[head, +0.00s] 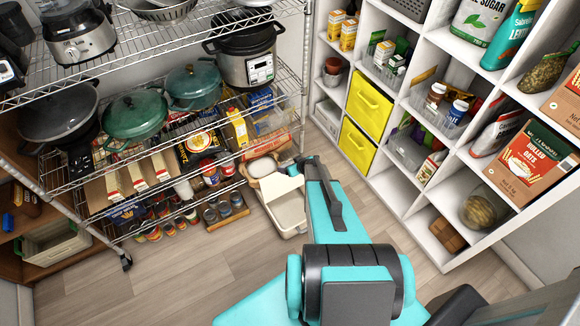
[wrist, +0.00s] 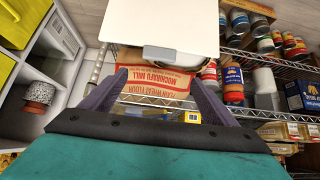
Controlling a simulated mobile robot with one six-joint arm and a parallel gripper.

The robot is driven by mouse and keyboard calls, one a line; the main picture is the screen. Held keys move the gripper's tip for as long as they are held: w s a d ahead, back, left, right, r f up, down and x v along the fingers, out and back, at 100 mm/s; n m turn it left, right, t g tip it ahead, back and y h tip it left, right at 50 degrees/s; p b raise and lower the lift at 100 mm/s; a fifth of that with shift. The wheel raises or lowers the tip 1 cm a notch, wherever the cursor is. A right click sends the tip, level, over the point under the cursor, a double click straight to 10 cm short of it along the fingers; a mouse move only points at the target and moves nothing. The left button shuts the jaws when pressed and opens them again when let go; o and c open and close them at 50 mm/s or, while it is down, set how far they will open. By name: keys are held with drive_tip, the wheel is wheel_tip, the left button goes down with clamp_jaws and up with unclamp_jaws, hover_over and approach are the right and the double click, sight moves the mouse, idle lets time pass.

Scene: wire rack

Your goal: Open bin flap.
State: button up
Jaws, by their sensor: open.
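A cream-white bin (head: 286,222) stands on the floor at the right end of the wire rack. A pale panel (head: 283,187) at its back edge looks like its flap, tilted up from a light grey interior; its exact angle is hard to tell. My gripper (head: 298,164) is by the far side of this panel, partly hidden by my own arm. In the wrist view, my gripper (wrist: 158,78) has its two dark fingers wide apart with nothing held between them. A flat white panel (wrist: 170,24), likely the flap, lies just beyond the fingertips; I cannot tell if they touch.
The wire rack (head: 190,145) with pots, cans and boxes is on the left. White cubby shelves (head: 395,165) with yellow bins (head: 368,105) are on the right. A flour bag (wrist: 155,82) lies behind the fingers. Wood floor (head: 170,270) is clear in front.

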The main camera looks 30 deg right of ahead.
drive_tip(key=shift+v, duration=1.1)
drive_tip(key=w+a+f+b, duration=0.1)
drive_tip(key=a+b, duration=0.1)
drive_tip(key=a, duration=0.5)
drive_tip(key=w+a+f+t+b, duration=0.1)
drive_tip(key=a+b, duration=0.2)
drive_tip(key=a, duration=0.4)
drive_tip(key=w+a+f+b, duration=0.1)
drive_tip(key=w+a+b, duration=0.1)
drive_tip(key=a, duration=0.5)
drive_tip(key=s+a+f+m+g+h+b, duration=0.2)
drive_tip(key=s+g, duration=0.2)
drive_tip(key=s, duration=0.7)
drive_tip(key=s+a+f+m+g+h+b, duration=0.15)
drive_tip(key=s+g, duration=0.25)
drive_tip(key=s, duration=0.8)
drive_tip(key=s+a+r+n+g+y, duration=0.1)
drive_tip(key=s+a+n+g+y, duration=0.1)
drive_tip(key=s, duration=0.6)
drive_tip(key=s+a+r+n+g+y, duration=0.1)
drive_tip(key=s+a+n+g+y, duration=0.1)
drive_tip(key=s+a+g, duration=0.3)
drive_tip(key=s+a, duration=0.1)
drive_tip(key=s, duration=0.2)
drive_tip(key=shift+s+r, duration=0.2)
drive_tip(key=shift+r, duration=0.1)
